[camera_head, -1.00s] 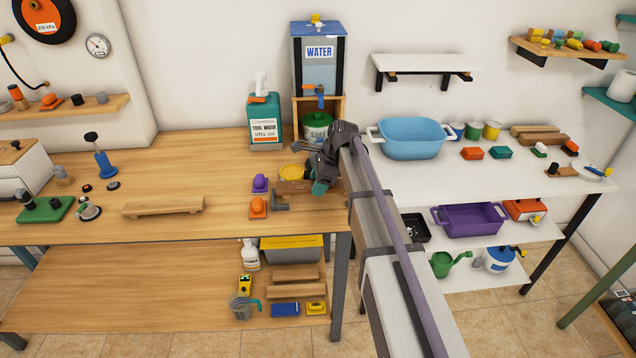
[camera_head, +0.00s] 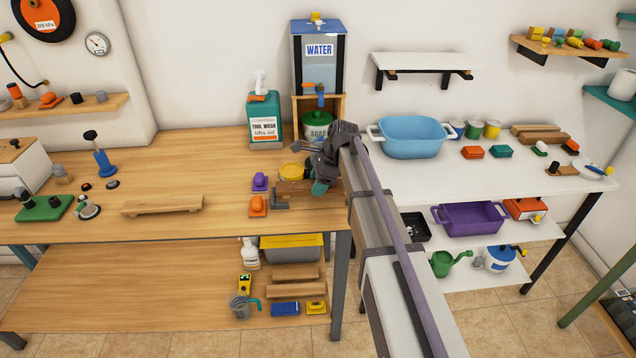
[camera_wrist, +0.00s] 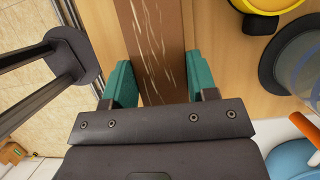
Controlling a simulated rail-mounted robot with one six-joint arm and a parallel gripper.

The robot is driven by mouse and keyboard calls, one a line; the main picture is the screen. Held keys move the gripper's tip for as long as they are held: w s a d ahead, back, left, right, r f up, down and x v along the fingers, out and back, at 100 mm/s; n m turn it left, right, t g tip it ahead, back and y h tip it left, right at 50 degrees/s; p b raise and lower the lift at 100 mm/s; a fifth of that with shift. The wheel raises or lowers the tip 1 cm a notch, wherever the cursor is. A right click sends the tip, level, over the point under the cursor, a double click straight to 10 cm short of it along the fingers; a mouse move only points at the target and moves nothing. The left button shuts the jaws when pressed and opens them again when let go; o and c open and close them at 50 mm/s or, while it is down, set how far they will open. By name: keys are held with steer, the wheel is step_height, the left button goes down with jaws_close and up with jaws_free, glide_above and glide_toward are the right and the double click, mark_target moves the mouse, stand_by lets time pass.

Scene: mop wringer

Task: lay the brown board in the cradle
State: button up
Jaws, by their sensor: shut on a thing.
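The brown board (camera_head: 293,187) is at the right end of the wooden bench, near the yellow tin. It is streaked with pale marks in the wrist view (camera_wrist: 155,45). My gripper (camera_head: 320,187) is at the board's right end. In the wrist view its teal fingers (camera_wrist: 157,82) are shut on the board, one on each side. I cannot tell whether the board still touches the bench. A pale wooden piece with raised ends, which looks like the cradle (camera_head: 162,206), lies empty on the bench to the left, apart from the board.
A purple-topped block (camera_head: 260,182) and an orange one (camera_head: 257,206) stand just left of the board. The yellow tin (camera_head: 292,172) is behind it. The green pot (camera_head: 317,126) and teal wash bottle (camera_head: 265,118) stand further back. The bench around the cradle is mostly clear.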

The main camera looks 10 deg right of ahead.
steer(key=shift+f+b, duration=1.3)
steer(key=shift+b, duration=0.05)
stand_by(0.6)
steer(key=o, duration=1.1)
steer(key=shift+c, duration=0.2)
steer(key=shift+r, duration=0.1)
steer(key=p+v, duration=1)
steer(key=v, duration=0.1)
steer(key=shift+d+n, duration=0.1)
steer(key=shift+n, duration=0.9)
steer(key=s+a+n+h, duration=0.2)
steer(key=s+n, duration=0.6)
steer(key=s, duration=0.5)
steer(key=s+a+f+n+h, duration=0.1)
steer(key=s+a+n+h, duration=0.1)
steer(key=s+n, duration=0.7)
steer(key=s, duration=0.3)
steer(key=shift+s+a+f+n+g, duration=0.25)
steer(key=shift+s+f+n+g, duration=0.05)
steer(key=shift+s+f, duration=0.1)
